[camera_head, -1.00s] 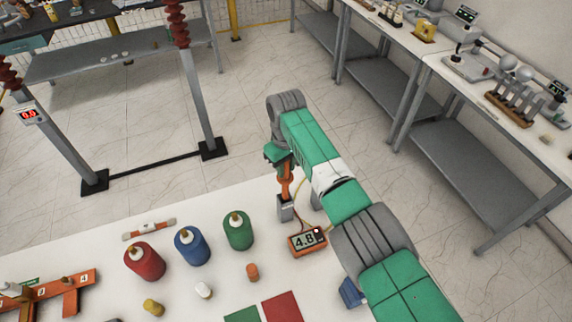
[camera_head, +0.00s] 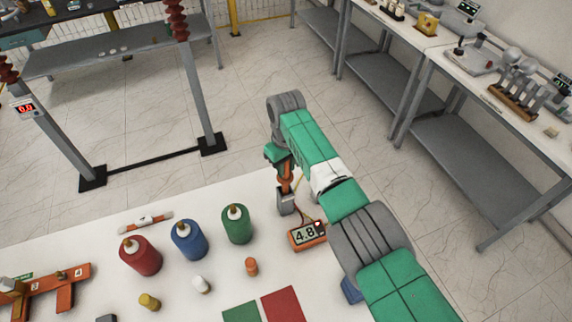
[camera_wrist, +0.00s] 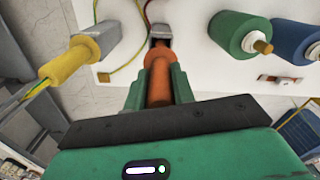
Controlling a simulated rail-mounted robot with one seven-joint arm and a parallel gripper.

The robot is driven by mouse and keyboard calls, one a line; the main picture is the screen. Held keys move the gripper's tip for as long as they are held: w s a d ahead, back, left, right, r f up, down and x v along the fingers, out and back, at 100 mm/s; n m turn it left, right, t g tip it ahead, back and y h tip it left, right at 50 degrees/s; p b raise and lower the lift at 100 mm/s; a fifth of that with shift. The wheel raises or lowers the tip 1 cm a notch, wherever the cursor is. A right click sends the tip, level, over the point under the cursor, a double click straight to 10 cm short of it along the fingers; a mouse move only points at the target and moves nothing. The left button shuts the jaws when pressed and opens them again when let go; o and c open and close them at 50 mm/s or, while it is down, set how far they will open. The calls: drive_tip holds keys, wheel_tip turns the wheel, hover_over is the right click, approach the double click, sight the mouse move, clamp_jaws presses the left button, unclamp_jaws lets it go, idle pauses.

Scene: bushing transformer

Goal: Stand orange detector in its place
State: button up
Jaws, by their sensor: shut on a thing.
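The orange detector (camera_head: 286,177) is a ribbed rod with a wider collar. My gripper (camera_wrist: 159,95) is shut around its shaft, seen between the two green fingers in the wrist view (camera_wrist: 160,76). In the head view, it hangs over a grey holder (camera_head: 286,203) at the table's far edge. In the wrist view, the collar lies just in front of the dark-mouthed grey holder (camera_wrist: 160,33). I cannot tell whether its end is inside the holder.
A yellow rod (camera_wrist: 68,63) with a striped wire stands close left in the wrist view, at another grey holder (camera_wrist: 97,38). A meter reading 4.8 (camera_head: 306,236) and green (camera_head: 237,224), blue (camera_head: 188,240) and red (camera_head: 140,256) bottles stand on the white table.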

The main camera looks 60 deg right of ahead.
sight(286, 180)
drive_tip(key=shift+f+b, duration=2.15)
drive_tip(key=shift+f, duration=0.55)
drive_tip(key=shift+f+b, duration=0.55)
drive_tip(key=shift+f, duration=0.05)
drive_tip(key=o, duration=1.1)
drive_tip(key=shift+c, duration=0.2)
wheel_tip(286, 180, up, 8)
drive_tip(key=shift+f+p, duration=0.1)
drive_tip(key=shift+p, duration=0.45)
